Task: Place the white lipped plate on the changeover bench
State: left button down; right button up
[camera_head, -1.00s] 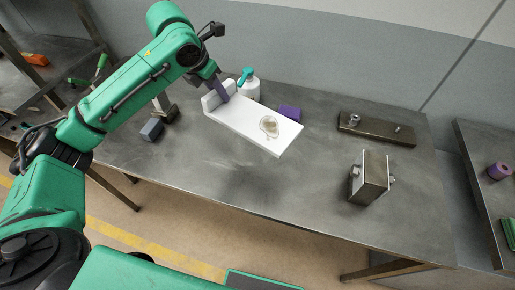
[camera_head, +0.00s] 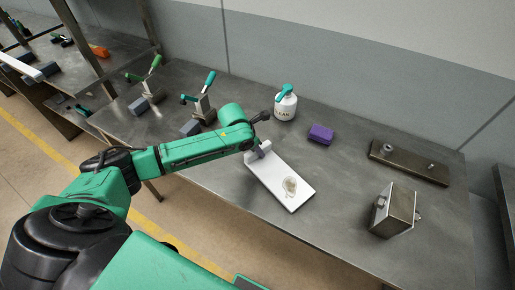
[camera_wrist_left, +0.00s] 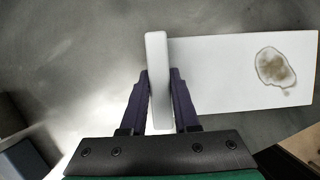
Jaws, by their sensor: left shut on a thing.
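The white lipped plate (camera_head: 273,178) is over the front middle part of the grey metal bench (camera_head: 335,215). A brown-edged stain marks its flat part. My left gripper (camera_head: 261,151) is shut on its raised lip. In the left wrist view the two dark fingers (camera_wrist_left: 160,85) sit on either side of the lip (camera_wrist_left: 158,60), and the flat part (camera_wrist_left: 215,75) extends to the right. The plate looks close to the bench top, but I cannot tell whether it touches. My right gripper is not in view.
A white bottle (camera_head: 286,107) and a purple block (camera_head: 321,134) stand behind the plate. A metal block with side knobs (camera_head: 394,210) and a dark bar plate (camera_head: 408,163) are at right. Green-handled clamps (camera_head: 203,106) stand at left. Bench between plate and metal block is clear.

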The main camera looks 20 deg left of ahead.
pick_arm(q)
jog(key=c, duration=0.7)
grip_release()
jog(key=shift+o, duration=0.2)
jog(key=shift+r, duration=0.1)
jog(key=shift+a+r, duration=0.1)
jog(key=shift+r, duration=0.2)
jog(key=b+v, duration=0.1)
jog(key=v, duration=1)
jog(key=shift+s+r, duration=0.1)
jog(key=shift+r, duration=0.05)
